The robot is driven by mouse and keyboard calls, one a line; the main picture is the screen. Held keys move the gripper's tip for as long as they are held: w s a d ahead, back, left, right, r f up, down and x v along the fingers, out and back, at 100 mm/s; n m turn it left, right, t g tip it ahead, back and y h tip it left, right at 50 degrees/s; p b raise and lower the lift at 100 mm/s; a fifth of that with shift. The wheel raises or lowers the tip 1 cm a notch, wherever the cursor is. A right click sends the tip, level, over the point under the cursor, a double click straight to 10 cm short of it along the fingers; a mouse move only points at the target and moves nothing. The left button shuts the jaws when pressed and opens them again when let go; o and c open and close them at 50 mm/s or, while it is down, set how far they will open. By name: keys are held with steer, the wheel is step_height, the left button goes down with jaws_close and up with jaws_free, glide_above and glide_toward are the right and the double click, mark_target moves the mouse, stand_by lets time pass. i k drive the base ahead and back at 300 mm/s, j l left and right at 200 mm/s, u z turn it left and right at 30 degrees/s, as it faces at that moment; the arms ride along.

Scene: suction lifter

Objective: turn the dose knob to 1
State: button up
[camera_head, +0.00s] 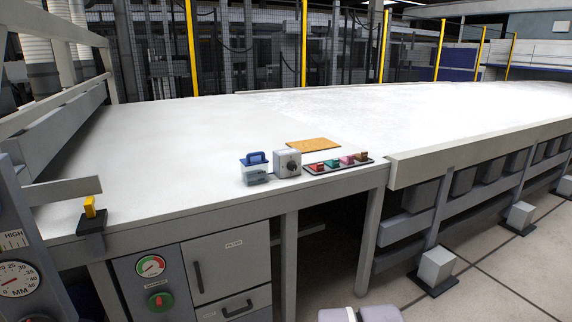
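A small grey box (281,158) stands near the front edge of the white table. A round black knob (291,165) is on its front face and looks like the dose knob. Its scale and pointer are too small to read, so I cannot tell its setting. A blue-lidded clear container (255,168) stands close to the left of the box. Pale grey parts of my arm show at the bottom edge, apart from the box and well below it. My gripper's fingers are not visible.
A tray (343,166) with several coloured blocks and an orange-brown board (313,145) lie near the box. A yellow lever (90,207) stands at left. The white table (150,150) is mostly clear.

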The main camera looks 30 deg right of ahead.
mark_target(291, 166)
steer(key=i+l, duration=0.95)
steer(key=i, duration=0.15)
steer(key=k+z, duration=0.05)
